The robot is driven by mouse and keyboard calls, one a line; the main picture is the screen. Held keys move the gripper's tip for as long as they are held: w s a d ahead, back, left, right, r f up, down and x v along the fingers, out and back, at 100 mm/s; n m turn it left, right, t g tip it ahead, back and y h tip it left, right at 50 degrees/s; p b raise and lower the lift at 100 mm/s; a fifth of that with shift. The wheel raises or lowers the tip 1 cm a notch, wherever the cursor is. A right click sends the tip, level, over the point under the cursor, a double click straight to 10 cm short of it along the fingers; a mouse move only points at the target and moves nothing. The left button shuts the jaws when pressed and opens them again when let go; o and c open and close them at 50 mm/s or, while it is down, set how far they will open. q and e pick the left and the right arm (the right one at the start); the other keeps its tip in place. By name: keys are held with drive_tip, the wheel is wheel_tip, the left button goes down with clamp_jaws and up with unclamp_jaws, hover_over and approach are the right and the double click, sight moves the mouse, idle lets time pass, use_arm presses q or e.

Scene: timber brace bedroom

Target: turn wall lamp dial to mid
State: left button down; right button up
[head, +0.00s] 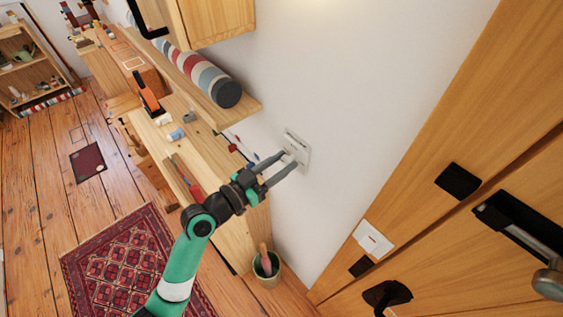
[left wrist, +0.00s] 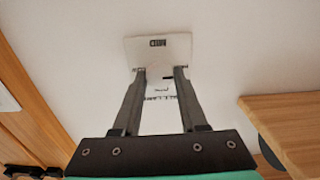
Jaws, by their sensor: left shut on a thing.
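The wall lamp dial plate (head: 298,141) is a pale panel on the white wall, right of the shelf. In the left wrist view the plate (left wrist: 142,47) has dark lettering at its upper edge and more markings lower down. My left gripper (head: 289,160) reaches it from below left in the head view. In the left wrist view the two dark fingers of my left gripper (left wrist: 160,72) are shut on the pale dial (left wrist: 158,74), one on each side. A small dark mark shows between the fingers. The dial's exact setting is too small to tell. My right gripper is not in view.
A wooden shelf (head: 240,109) with a striped roll (head: 201,72) juts out left of the plate. A wooden desk (head: 197,161) with small items stands below it. A white switch (head: 372,239) is on the timber door frame at right. A pot (head: 267,272) stands below.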

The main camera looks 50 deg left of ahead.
use_arm(q)
drive_tip(key=n+p, duration=0.1)
drive_tip(key=n, duration=0.3)
drive_tip(key=shift+r+n+p, duration=0.1)
drive_tip(key=shift+n+p, duration=0.2)
drive_tip(key=shift+p, duration=0.05)
drive_tip(key=n+p, duration=0.1)
drive_tip(key=n, duration=0.3)
drive_tip(key=shift+a+n+p, duration=0.15)
drive_tip(key=shift+n+p, duration=0.15)
drive_tip(key=shift+p, duration=0.05)
drive_tip(key=n+p, duration=0.2)
drive_tip(key=n, duration=0.3)
drive_tip(key=shift+f+n+p, duration=0.2)
drive_tip(key=shift+n+p, duration=0.45)
drive_tip(key=shift+n, duration=1.05)
drive_tip(key=shift+c, duration=2.4)
unclamp_jaws()
